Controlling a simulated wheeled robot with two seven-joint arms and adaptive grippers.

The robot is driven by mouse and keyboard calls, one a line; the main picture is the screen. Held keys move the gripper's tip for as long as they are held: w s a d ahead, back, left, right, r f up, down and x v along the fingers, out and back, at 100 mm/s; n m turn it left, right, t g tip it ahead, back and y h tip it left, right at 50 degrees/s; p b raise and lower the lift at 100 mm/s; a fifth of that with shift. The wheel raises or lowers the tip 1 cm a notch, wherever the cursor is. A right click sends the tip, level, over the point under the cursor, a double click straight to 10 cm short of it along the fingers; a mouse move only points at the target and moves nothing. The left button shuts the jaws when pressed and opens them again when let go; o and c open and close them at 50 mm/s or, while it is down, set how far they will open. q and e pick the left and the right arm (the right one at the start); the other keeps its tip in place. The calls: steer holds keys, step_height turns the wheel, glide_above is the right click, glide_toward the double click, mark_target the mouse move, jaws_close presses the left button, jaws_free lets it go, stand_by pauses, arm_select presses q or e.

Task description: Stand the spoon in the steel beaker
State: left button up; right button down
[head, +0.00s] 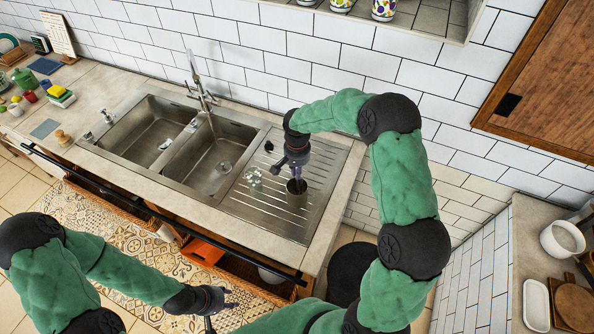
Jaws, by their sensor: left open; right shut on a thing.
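The steel beaker (297,188) is a small dark cylinder standing on the ribbed draining board right of the sink. My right gripper (294,174) points down directly over the beaker's mouth, close to its rim. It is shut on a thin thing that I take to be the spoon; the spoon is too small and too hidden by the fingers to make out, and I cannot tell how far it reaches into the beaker. My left gripper (222,303) is open and empty, low over the patterned rug in front of the counter.
A clear glass (254,178) stands on the draining board just left of the beaker. The double sink (158,130) and tap (200,88) are further left. A black rail (150,208) runs along the counter front. A white pot (562,239) stands on the right worktop.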

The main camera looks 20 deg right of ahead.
steer(key=c, duration=1.3)
jaws_free()
step_height(320, 180, up, 12)
steer(key=shift+r, duration=0.1)
